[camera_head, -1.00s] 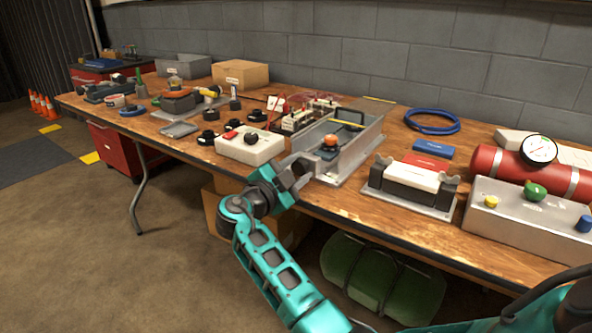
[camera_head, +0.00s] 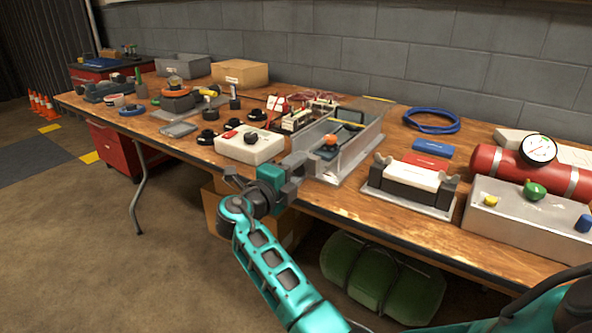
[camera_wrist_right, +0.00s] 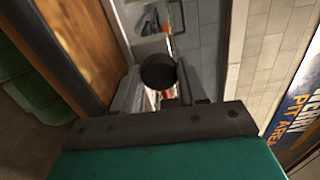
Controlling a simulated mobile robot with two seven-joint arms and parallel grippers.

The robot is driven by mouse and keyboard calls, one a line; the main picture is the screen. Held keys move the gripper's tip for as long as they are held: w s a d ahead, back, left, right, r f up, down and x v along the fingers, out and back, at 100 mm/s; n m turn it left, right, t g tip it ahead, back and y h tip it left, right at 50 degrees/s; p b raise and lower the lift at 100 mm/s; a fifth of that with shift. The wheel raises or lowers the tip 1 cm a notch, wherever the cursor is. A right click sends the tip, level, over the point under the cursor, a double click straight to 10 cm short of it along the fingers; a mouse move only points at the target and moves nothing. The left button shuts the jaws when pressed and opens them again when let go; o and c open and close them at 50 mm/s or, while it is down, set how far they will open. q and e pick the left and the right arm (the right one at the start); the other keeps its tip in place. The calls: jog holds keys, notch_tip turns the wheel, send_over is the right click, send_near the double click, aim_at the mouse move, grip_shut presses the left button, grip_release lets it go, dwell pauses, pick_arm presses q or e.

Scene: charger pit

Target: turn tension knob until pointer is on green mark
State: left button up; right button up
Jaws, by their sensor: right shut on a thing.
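A dark round knob (camera_wrist_right: 158,72), which looks like the tension knob, sits between the fingers of my right gripper (camera_wrist_right: 161,90) in the right wrist view. In the head view my right gripper (camera_head: 311,165) is at the near left end of the open grey metal box (camera_head: 356,157), and its fingers hide the knob there. The gripper is shut on the knob. An orange part (camera_head: 330,141) shows inside the box. I cannot make out the pointer or the green mark. My left gripper is not in view.
A white box with a black dial (camera_head: 262,151) stands just left of my right gripper. A grey stand with a white block (camera_head: 413,179) is to the right. A red cylinder with a gauge (camera_head: 500,160) is farther right. The wooden table's front edge runs beneath the gripper.

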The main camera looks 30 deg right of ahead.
jog(key=shift+f+m, duration=0.1)
jog(key=shift+m, duration=0.3)
jog(key=o, duration=1)
jog(key=shift+s, duration=0.1)
jog(key=shift+a+f, duration=0.1)
